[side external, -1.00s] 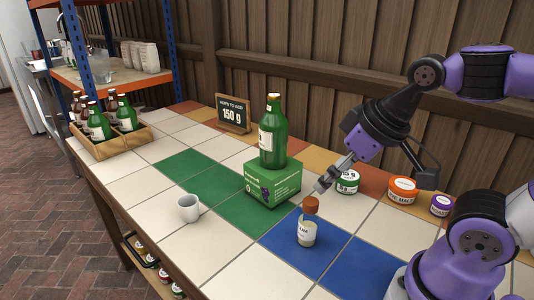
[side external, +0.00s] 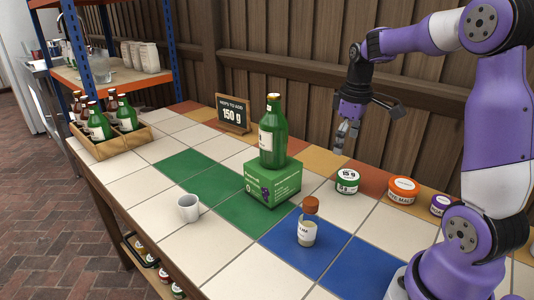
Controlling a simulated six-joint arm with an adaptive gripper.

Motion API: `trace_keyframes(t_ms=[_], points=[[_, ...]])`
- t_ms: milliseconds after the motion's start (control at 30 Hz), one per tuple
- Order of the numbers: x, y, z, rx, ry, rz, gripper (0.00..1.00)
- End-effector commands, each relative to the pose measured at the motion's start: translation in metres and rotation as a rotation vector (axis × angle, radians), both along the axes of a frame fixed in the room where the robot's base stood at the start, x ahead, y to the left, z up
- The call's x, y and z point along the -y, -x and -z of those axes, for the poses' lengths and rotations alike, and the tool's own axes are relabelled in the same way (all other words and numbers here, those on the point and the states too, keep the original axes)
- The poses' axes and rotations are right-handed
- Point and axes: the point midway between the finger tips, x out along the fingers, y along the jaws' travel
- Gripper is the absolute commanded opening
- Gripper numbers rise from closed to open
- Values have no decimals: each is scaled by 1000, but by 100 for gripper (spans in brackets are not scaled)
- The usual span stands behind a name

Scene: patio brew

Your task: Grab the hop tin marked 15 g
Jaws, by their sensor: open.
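The hop tin (side external: 347,181) is a short round tin with a green and white lid and a label that reads 15 g. It stands upright on the tiles at the back, right of the green box. My gripper (side external: 342,150) points down above the tin and slightly to its left. It is open and empty, apart from the tin, with clear space between its fingertips and the lid.
A green bottle (side external: 272,133) stands on a green box (side external: 272,183) left of the tin. A small jar (side external: 308,222) with an orange-brown cap stands in front. An orange-lidded tin (side external: 403,190) and a purple-lidded tin (side external: 440,205) stand to the right. A sign (side external: 233,114) reads 150 g.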

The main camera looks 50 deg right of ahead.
Motion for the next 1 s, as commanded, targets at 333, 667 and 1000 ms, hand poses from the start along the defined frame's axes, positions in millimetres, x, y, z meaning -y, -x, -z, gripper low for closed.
trace_keyframes(t_ms=[333,667,1000], points=[[43,7,46,-70,-47,-20,100],[43,5,85,-68,-45,-19,100],[47,2,130,-67,-44,-19,100]])
